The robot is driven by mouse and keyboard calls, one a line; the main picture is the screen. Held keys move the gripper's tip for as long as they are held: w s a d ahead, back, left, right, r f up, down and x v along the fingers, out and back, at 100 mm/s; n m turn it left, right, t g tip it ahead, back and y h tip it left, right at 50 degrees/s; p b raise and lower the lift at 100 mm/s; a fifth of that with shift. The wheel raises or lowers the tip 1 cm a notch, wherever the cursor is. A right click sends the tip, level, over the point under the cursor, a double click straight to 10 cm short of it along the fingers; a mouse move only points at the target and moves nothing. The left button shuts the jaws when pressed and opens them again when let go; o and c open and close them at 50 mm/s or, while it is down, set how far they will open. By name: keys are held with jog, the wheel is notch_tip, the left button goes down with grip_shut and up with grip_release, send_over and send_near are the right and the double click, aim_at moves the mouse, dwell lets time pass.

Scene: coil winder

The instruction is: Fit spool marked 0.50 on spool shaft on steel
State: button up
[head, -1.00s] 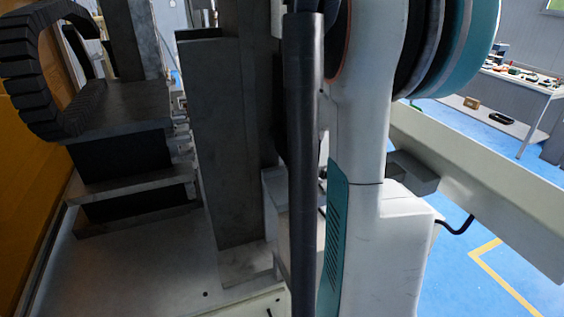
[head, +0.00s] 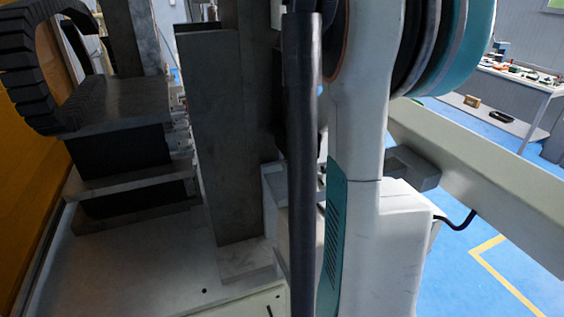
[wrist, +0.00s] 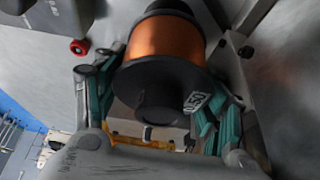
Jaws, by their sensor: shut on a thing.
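The spool (wrist: 165,52) with copper-coloured wire and black flanges shows in the wrist view. A white label on its near flange reads about 0.50, seen at a slant. My gripper (wrist: 160,105) has its grey and teal fingers on both sides of the near flange and hub, shut on the spool. The spool's far end is at the top edge of the wrist view. The spool shaft cannot be made out, and whether the spool touches it is hidden. My gripper and the spool do not show in the head view.
In the wrist view, a red knob (wrist: 78,46) is left of the spool and pale metal plates lie around it. In the head view, a dark steel upright (head: 222,140) and a black cable chain (head: 38,75) stand left of my arm. A bench (head: 520,80) is far right.

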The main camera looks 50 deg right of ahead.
aim_at(286, 156)
jog(key=shift+f+b, duration=1.2)
jog(key=shift+f, duration=0.6)
jog(key=o, duration=1.7)
jog(key=shift+c, duration=0.2)
jog(key=v, duration=1.2)
jog(key=shift+a, duration=0.1)
